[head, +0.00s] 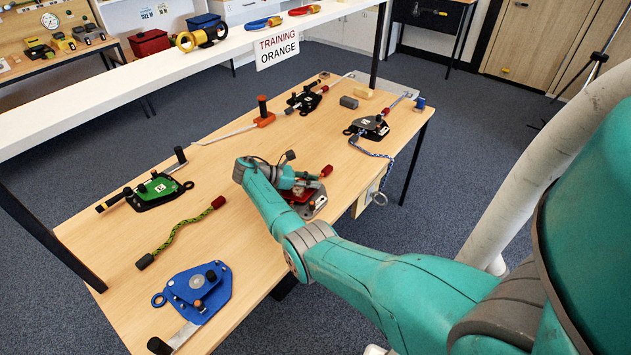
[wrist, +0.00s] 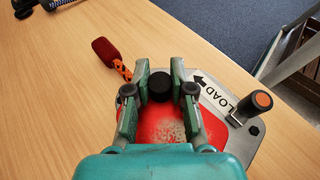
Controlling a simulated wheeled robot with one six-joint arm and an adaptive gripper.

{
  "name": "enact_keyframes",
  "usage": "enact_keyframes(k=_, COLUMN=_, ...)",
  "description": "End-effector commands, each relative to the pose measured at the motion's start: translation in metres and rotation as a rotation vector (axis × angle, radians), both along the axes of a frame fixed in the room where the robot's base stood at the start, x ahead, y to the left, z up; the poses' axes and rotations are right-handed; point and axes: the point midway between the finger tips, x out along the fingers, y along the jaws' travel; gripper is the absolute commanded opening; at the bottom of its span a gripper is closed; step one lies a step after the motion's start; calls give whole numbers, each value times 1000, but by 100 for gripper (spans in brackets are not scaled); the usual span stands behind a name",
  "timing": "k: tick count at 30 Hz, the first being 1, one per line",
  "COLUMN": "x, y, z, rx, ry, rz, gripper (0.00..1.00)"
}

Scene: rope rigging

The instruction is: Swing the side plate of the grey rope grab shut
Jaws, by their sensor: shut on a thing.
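The grey rope grab (head: 318,207) lies near the front edge of the table, partly hidden by my gripper (head: 303,182). In the wrist view its grey body plate (wrist: 235,140) carries a LOAD arrow label and an orange-topped black knob (wrist: 262,100). A worn red side plate (wrist: 160,128) lies over part of the body. My gripper (wrist: 160,84) is shut on the black knob (wrist: 159,90) at the red plate's far end. A short orange rope (wrist: 122,70) with a red end (wrist: 106,50) comes out beside the left finger; its other end is hidden.
A blue device (head: 200,288), green device (head: 156,190) and green rope (head: 182,231) lie to the left.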

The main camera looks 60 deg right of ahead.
Motion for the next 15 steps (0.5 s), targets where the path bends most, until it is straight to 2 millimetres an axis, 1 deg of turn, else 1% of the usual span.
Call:
enact_keyframes(k=6, x=-2, y=5, z=0, rx=2, ry=0, rz=-74, gripper=0)
enact_keyframes(k=15, x=-4, y=8, z=-1, rx=2, ry=-2, rz=-106, gripper=0)
